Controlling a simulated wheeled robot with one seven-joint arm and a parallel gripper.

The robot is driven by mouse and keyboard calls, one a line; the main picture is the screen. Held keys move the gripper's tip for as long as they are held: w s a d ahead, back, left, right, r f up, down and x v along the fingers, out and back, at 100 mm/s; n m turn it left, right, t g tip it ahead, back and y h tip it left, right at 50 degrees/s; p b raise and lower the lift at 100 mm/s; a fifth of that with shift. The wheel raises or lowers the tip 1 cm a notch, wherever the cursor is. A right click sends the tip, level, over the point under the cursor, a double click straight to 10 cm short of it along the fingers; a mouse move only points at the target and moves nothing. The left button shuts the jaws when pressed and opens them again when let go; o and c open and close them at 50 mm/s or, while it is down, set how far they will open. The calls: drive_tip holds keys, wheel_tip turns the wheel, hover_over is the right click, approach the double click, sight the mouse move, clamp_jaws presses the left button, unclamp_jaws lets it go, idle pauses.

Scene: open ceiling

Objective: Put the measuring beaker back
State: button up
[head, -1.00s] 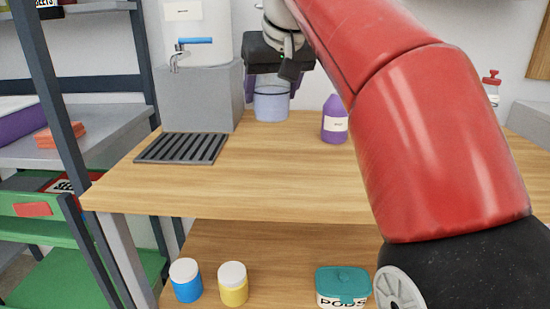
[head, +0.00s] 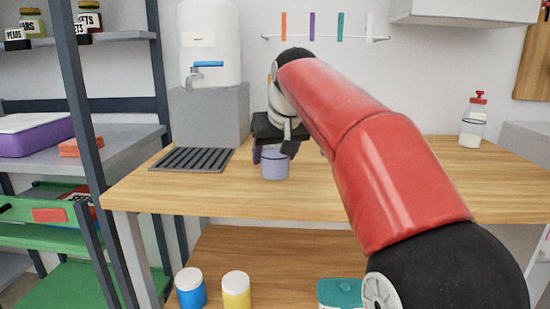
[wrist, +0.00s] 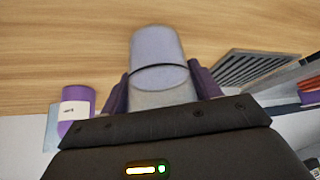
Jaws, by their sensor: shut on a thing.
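The measuring beaker (head: 275,165) is a translucent bluish cup over the wooden table, right of the drip grate in the head view. It looks upright there. My gripper (head: 272,151) is shut on it from behind, with the dark purple fingers on either side of its wall. In the wrist view the beaker (wrist: 158,62) stands out between the two fingers of my gripper (wrist: 162,88), with a dark line across its middle. I cannot tell whether its base touches the tabletop.
A water dispenser (head: 210,50) stands on a grey block behind the slatted drip grate (head: 192,159). A purple bottle (wrist: 76,108) shows in the wrist view. The wooden tabletop (head: 215,196) is clear in front.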

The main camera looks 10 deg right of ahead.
drive_tip(key=o, duration=1.2)
drive_tip(key=shift+r, duration=0.25)
drive_tip(key=p+v, duration=0.2)
drive_tip(key=v, duration=0.9)
drive_tip(key=shift+s+r, duration=0.25)
drive_tip(key=shift+r, duration=0.05)
